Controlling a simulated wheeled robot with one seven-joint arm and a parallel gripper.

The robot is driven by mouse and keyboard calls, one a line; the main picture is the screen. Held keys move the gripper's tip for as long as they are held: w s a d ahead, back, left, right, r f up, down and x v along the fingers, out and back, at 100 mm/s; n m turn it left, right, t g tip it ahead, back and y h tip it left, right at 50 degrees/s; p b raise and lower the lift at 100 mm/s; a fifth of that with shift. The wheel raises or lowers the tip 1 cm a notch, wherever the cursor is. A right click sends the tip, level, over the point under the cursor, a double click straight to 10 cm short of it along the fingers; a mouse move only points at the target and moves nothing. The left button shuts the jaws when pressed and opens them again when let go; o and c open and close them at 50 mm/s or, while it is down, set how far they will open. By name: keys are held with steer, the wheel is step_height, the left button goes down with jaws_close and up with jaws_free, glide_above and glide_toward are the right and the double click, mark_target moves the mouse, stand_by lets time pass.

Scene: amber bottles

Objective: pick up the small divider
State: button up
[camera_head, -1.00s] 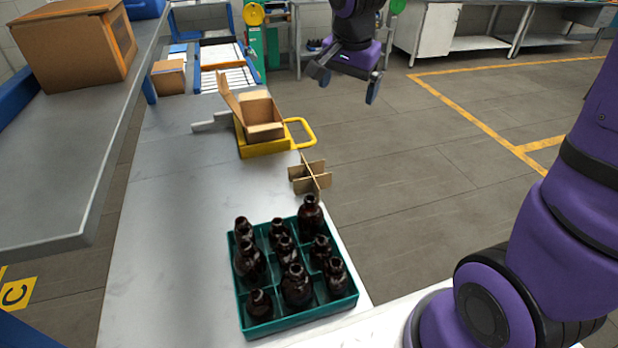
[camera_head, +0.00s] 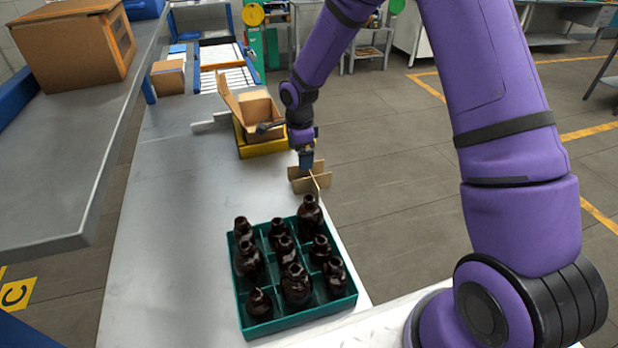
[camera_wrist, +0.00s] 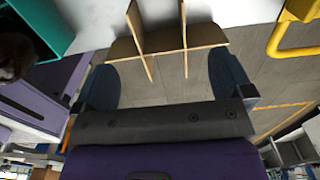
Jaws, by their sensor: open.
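The small divider (camera_head: 311,180) is a cross of thin brown cardboard panels. It stands at the right edge of the grey table, between the green crate and the yellow holder. In the wrist view the divider (camera_wrist: 168,42) shows just beyond my fingers, with its panels crossing. My gripper (camera_head: 290,143) is open and stands over and just behind the divider in the head view. In the wrist view my gripper's two blue fingers (camera_wrist: 165,85) are wide apart, with the near edge of the divider roughly between their tips. I cannot tell whether they touch it.
A green crate (camera_head: 243,318) with several amber bottles (camera_head: 296,287) stands at the table's near end. A yellow holder (camera_head: 262,149) with an open cardboard box (camera_head: 258,112) is close behind my gripper. The left middle of the table (camera_head: 180,200) is clear.

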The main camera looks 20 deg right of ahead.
step_height(320, 180, down, 10)
steer(key=shift+a+f, duration=0.1)
stand_by(0.5)
steer(key=c, duration=1)
